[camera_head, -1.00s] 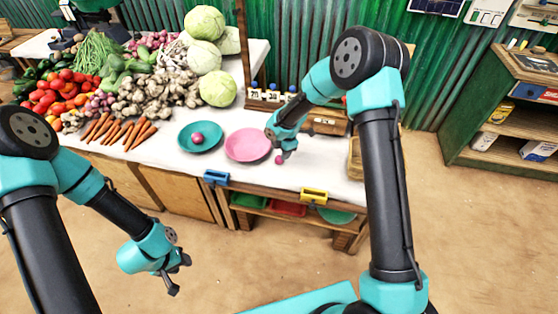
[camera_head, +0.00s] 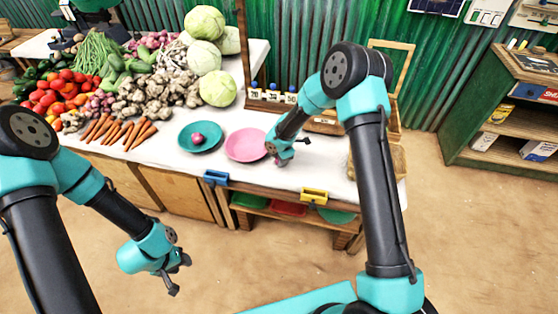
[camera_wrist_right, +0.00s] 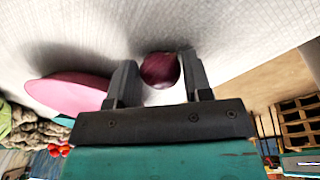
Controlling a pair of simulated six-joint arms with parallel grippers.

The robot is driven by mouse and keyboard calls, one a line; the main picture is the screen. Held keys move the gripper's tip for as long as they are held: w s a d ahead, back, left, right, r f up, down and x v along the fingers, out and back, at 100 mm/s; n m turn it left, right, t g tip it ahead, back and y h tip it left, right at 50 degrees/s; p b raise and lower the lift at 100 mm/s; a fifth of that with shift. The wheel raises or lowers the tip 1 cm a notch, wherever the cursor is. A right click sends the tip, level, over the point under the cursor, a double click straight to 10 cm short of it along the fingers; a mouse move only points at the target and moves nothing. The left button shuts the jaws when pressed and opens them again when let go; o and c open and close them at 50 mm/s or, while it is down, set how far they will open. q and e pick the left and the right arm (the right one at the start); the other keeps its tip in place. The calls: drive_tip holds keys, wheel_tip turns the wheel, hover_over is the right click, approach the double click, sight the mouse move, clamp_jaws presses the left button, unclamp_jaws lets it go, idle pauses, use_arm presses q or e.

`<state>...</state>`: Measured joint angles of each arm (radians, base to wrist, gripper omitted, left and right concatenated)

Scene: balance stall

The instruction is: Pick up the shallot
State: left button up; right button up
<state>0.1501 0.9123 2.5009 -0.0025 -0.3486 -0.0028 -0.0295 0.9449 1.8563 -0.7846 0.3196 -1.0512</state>
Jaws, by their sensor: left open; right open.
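A dark purple-red shallot (camera_wrist_right: 160,70) lies on the white cloth. In the right wrist view it sits between the two fingers of my right gripper (camera_wrist_right: 159,80), close to the finger on the right. The fingers are apart and are not closed on it. In the head view my right gripper (camera_head: 288,153) is low over the table, right of the pink plate, and mostly hides this shallot. Another round shallot (camera_head: 197,138) lies in the teal plate (camera_head: 212,146). My left gripper (camera_head: 180,273) is open and empty in front of the table, over the floor.
The pink plate (camera_head: 245,145) lies just left of my right gripper. Carrots (camera_head: 118,131), ginger and cabbages lie further left. A wooden box (camera_head: 325,124) stands behind. Blue (camera_head: 216,177) and yellow (camera_head: 314,194) holders sit on the front edge.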

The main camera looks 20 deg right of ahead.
drive_tip(key=c, duration=0.6)
drive_tip(key=shift+o, duration=0.2)
drive_tip(key=shift+r, duration=1.55)
drive_tip(key=shift+s+r, duration=0.1)
drive_tip(key=shift+r, duration=0.2)
drive_tip(key=s+a+r, duration=0.1)
drive_tip(key=s+a, duration=0.3)
drive_tip(key=s, duration=1.1)
drive_tip(key=shift+a+r, duration=0.15)
drive_tip(key=shift+a, duration=0.05)
drive_tip(key=shift+s, duration=0.1)
